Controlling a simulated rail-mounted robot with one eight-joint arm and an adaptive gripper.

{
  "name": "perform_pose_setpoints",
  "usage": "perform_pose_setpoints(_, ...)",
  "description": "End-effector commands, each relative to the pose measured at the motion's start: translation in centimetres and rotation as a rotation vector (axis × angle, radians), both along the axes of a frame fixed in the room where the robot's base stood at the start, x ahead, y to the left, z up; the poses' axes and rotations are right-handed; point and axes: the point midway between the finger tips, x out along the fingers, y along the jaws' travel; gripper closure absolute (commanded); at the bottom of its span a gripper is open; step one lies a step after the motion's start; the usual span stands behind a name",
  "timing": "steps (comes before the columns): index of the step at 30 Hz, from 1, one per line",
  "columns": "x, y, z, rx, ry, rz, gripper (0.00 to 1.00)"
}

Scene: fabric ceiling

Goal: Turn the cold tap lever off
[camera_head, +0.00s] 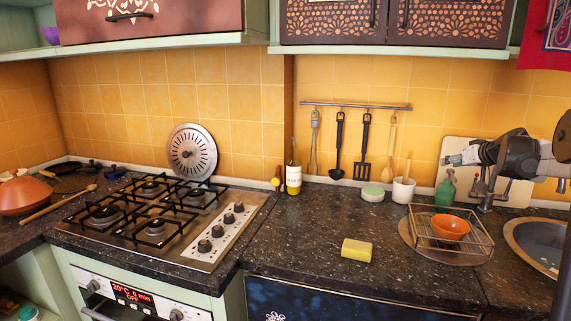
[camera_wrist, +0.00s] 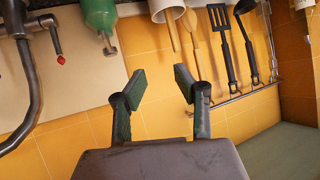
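The tap (camera_wrist: 32,85) shows in the wrist view as a curved grey metal spout at the left edge. A thin lever with a red tip (camera_wrist: 60,55) hangs beside it. I cannot make out a lever with a cold mark; it may be out of frame or hidden. In the head view, metal tap parts (camera_head: 489,190) show below my arm, partly covered by it. My gripper (camera_wrist: 158,80) is open and empty, its two dark green fingers apart in front of the tiled wall. In the head view my gripper (camera_head: 452,159) is above the green bottle, left of the tap.
A green bottle (camera_head: 446,190), a white utensil pot (camera_head: 403,191) and a wire rack with an orange bowl (camera_head: 452,228) stand near the sink (camera_head: 538,245). Utensils hang from a wall rail (camera_head: 355,105). The counter around the yellow sponge (camera_head: 357,249) is mostly clear.

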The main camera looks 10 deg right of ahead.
Motion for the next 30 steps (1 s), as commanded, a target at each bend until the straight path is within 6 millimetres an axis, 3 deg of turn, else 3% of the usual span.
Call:
perform_pose_setpoints(1,-0.4,2.8,0.6,0.005,0.017,0.015,0.71)
perform_pose_setpoints(3,-1.2,6.1,1.2,0.011,0.044,0.028,0.71)
perform_pose_setpoints(8,-3.6,13.5,2.0,0.023,0.102,0.056,0.71)
perform_pose_setpoints(15,-8.8,23.4,2.3,0.029,0.187,0.087,0.71)
perform_pose_setpoints(21,-14.2,30.5,1.5,0.023,0.253,0.105,0.71)
perform_pose_setpoints(30,-23.6,38.7,-1.3,-0.002,0.339,0.115,0.71)
